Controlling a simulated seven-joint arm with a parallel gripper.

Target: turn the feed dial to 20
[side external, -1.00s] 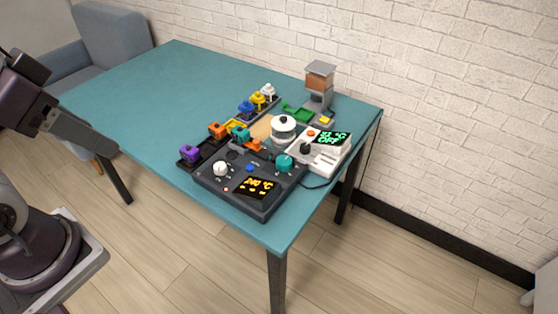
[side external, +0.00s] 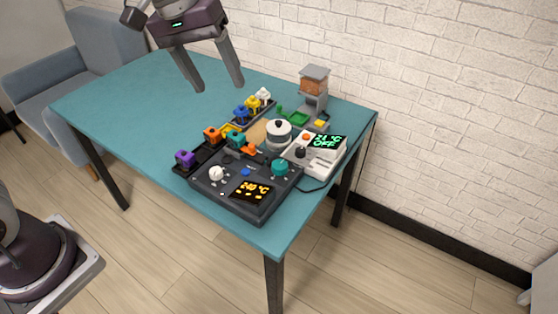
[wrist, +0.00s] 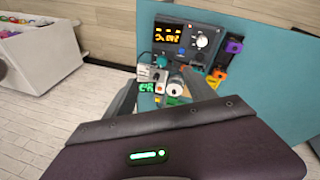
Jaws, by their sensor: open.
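A dark control box (side external: 228,208) stands near the table's front edge, with a lit orange display (side external: 251,192). It carries a white dial (side external: 216,174) on its left and a teal dial (side external: 280,168) on its right. The labels are too small to read, so I cannot tell which is the feed dial. The wrist view also shows the white dial (wrist: 202,41) and teal dial (wrist: 160,61). My gripper (side external: 219,87) is open and empty, above the table's back part, behind and well apart from the box.
A white unit (side external: 318,163) with a green display and black knob stands right of the box. Behind are a white round pot (side external: 278,135), a hopper stand (side external: 313,90) and several coloured blocks in racks. The table's left half (side external: 120,110) is clear.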

